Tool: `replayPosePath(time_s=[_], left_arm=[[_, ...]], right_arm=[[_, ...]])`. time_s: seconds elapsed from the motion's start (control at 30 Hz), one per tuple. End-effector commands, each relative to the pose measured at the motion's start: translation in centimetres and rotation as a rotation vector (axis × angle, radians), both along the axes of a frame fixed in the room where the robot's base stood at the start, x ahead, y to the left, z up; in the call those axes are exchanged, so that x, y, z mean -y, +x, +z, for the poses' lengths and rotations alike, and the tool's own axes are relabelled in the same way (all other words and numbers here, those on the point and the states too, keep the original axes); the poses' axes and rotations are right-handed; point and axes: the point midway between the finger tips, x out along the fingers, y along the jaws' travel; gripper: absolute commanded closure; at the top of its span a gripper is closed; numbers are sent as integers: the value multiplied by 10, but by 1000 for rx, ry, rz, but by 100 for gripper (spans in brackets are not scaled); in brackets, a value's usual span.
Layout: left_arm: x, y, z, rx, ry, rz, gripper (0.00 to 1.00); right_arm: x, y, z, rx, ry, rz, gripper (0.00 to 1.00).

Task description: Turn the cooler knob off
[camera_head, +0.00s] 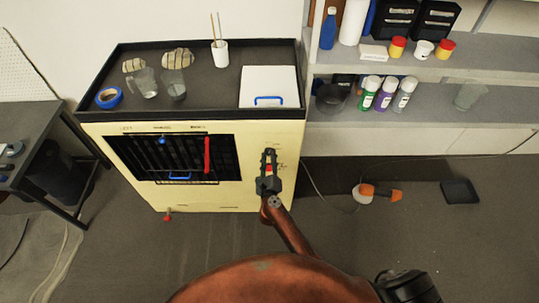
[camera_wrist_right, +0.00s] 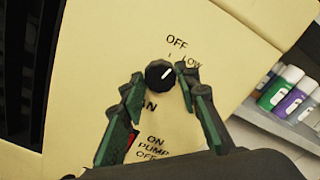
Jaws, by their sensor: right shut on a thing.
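The cooler (camera_head: 230,190) is a cream box with a black front grille, standing against the wall. Its black round knob (camera_wrist_right: 158,74) shows in the right wrist view, with a white pointer line slanting up and to the right. "OFF" is printed above the knob and "LOW" to its upper right. My right gripper (camera_head: 268,155) is at the right side of the cooler's front. In the right wrist view my right gripper (camera_wrist_right: 160,76) has its fingertips on either side of the knob, shut on it. In the head view the gripper hides the knob. My left gripper is not seen.
The cooler's black top tray (camera_head: 225,85) holds glasses, blue tape (camera_head: 109,97) and a white cup (camera_head: 220,53). Shelves (camera_head: 440,135) with bottles stand right. An orange-and-white tool (camera_head: 376,193) lies on the floor.

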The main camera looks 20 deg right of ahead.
Motion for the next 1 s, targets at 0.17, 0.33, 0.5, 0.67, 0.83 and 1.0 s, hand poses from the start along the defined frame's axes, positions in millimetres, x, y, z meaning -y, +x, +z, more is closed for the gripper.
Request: replayPosePath(time_s=[0.17, 0.33, 0.5, 0.67, 0.83, 1.0], left_arm=[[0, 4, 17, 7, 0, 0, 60], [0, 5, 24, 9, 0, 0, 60], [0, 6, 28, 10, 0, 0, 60], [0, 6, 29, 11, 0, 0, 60], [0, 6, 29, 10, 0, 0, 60], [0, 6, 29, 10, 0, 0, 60]], right_arm=[[0, 0, 2, -34, -111, -1, 95], [0, 0, 0, -55, -185, 0, 95], [0, 0, -1, -67, -226, -1, 95], [0, 0, -2, -71, -243, -1, 95], [0, 0, -2, -72, -245, 0, 95], [0, 0, -2, -72, -244, 0, 95]])
